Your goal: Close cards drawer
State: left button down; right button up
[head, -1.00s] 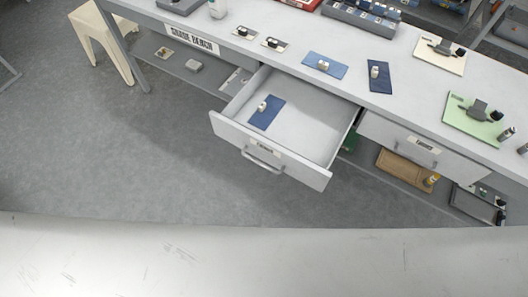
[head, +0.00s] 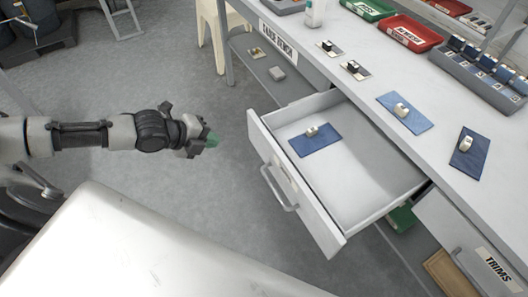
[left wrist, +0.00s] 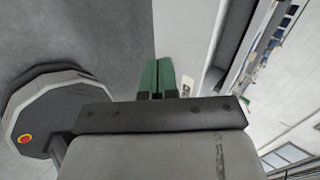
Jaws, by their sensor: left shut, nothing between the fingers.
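The cards drawer (head: 352,192) is pulled out from the bench, with a grey handle (head: 279,188) on its front. A blue card (head: 316,142) with a small pale piece on it lies inside. My left gripper (head: 211,139) is shut and empty, held over the floor to the left of the drawer front and apart from it. Its green fingertips (left wrist: 157,75) lie together in the left wrist view. There a pale panel with a small label (left wrist: 187,86) stands just to their right, probably the drawer front. My right gripper is not in view.
The bench top (head: 375,75) holds blue cards, a red tray (head: 411,33), a green tray (head: 367,8) and a grey rack (head: 480,72). A closed drawer (head: 452,235) labelled TRIMS is at right. A cream stool (head: 212,30) stands behind. The floor before the drawer is clear.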

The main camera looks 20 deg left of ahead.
aim_at(260, 145)
pick_arm(q)
jog(key=shift+m, duration=0.5)
jog(key=x, duration=0.3)
jog(key=d+b+x, duration=0.1)
jog(key=x, duration=0.3)
jog(key=d+r+x, duration=0.1)
jog(key=x, duration=0.2)
jog(key=shift+d+f+b, duration=0.1)
jog(key=shift+d+b, duration=0.2)
jog(key=shift+b, duration=0.1)
jog(key=shift+w+d, duration=0.4)
jog(key=shift+w, duration=0.1)
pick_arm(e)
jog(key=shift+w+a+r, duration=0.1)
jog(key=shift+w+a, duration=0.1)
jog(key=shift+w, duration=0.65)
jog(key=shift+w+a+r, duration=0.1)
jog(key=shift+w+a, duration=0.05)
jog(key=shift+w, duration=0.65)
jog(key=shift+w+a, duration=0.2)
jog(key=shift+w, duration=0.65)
